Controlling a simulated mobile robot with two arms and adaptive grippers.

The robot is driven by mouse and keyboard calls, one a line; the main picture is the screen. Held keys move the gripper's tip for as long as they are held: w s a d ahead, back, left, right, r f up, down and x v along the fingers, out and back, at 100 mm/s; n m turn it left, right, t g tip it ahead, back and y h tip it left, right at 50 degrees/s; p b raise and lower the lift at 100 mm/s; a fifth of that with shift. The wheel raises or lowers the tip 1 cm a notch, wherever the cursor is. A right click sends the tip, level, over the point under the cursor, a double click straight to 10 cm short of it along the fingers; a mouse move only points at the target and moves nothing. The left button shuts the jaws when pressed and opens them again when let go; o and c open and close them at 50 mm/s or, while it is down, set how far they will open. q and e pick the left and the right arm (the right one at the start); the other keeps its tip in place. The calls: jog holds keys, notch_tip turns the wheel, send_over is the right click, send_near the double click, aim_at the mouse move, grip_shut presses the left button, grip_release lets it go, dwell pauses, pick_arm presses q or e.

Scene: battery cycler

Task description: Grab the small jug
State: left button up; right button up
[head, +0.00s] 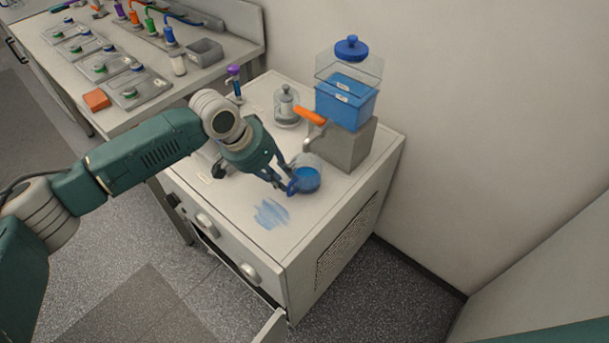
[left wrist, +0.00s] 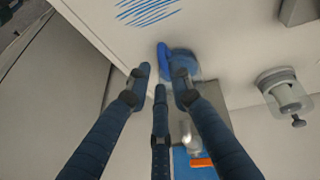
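The small jug (head: 309,178) is clear, with blue contents and a blue handle. It stands upright on the white cabinet top (head: 318,219), in front of the dispenser. In the left wrist view the jug (left wrist: 184,64) is just beyond the fingertips, with its handle (left wrist: 163,54) facing the gap between them. My left gripper (head: 282,181) is open at the handle side of the jug; the fingers (left wrist: 160,78) are spread apart in the left wrist view. I cannot tell whether a finger touches the jug. My right gripper is not in view.
A dispenser with a blue tank (head: 346,102) and orange tap lever (head: 309,116) stands behind the jug. A clear lidded jar (head: 286,108) is to its left. Blue streaks (head: 270,214) mark the cabinet top. A bench (head: 155,103) with battery trays is at the left.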

aim_at(290, 184)
pick_arm(q)
jog(key=p+x, duration=0.1)
jog(key=x, duration=0.3)
jog(key=shift+w+d+f, duration=0.15)
jog(key=shift+w+d, duration=0.05)
jog(key=shift+c, duration=0.3)
grip_shut()
